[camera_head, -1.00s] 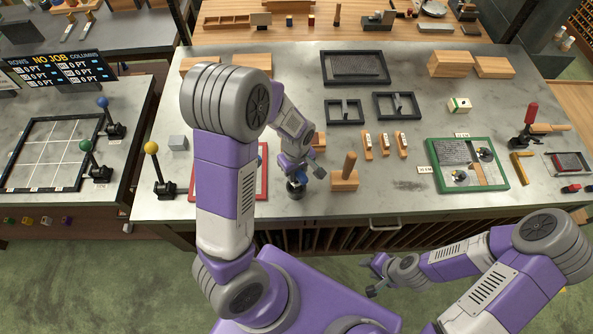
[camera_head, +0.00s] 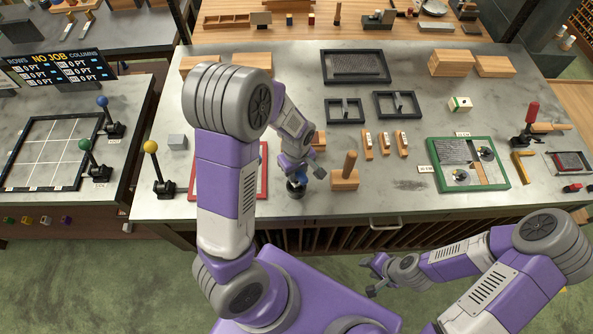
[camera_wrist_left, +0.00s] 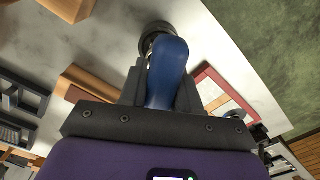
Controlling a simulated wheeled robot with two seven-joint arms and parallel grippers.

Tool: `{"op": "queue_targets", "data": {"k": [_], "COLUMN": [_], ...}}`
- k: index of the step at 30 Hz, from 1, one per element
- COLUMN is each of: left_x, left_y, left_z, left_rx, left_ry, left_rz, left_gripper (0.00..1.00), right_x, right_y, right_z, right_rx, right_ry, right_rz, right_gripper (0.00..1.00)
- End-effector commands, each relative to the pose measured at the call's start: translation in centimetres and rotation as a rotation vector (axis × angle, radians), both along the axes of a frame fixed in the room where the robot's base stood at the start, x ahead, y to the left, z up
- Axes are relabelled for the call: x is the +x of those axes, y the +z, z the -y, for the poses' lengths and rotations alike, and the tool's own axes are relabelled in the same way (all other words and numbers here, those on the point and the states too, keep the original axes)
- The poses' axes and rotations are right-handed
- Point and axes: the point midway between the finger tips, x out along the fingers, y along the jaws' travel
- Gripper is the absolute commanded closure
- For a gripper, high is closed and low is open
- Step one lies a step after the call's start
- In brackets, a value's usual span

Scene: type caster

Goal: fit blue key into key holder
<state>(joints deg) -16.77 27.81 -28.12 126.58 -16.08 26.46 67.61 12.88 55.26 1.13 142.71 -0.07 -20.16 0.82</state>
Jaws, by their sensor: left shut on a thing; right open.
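The blue key (camera_head: 300,179) is between the fingers of my left gripper (camera_head: 305,176), close to the table's front edge. In the left wrist view, the key's smooth blue handle (camera_wrist_left: 167,72) lies between the dark fingers. A round dark grey piece (camera_wrist_left: 157,35), likely the key holder, is at the far end of the handle. It also shows just below the gripper in the head view (camera_head: 296,189). I cannot tell how far the key sits in it. My right gripper (camera_head: 372,275) is open and empty, in front of the table.
A red-framed board (camera_head: 264,172) is partly behind my left arm. A wooden block with an upright peg (camera_head: 346,178) stands right of my left gripper. A yellow-knobbed lever (camera_head: 152,150) stands left.

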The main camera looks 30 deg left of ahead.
Motion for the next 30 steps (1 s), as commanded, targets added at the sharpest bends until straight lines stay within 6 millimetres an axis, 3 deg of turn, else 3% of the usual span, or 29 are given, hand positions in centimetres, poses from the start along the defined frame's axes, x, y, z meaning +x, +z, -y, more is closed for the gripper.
{"op": "queue_targets", "data": {"k": [30], "left_x": [0.0], "left_y": [-2.7], "left_z": [0.0], "left_rx": [0.000], "left_ry": [0.000], "left_rz": [0.000], "left_gripper": [1.00], "right_x": [0.0], "right_y": [-2.2], "right_z": [0.0], "right_rx": [0.000], "right_ry": [0.000], "right_rz": [0.000], "right_gripper": [0.57]}}
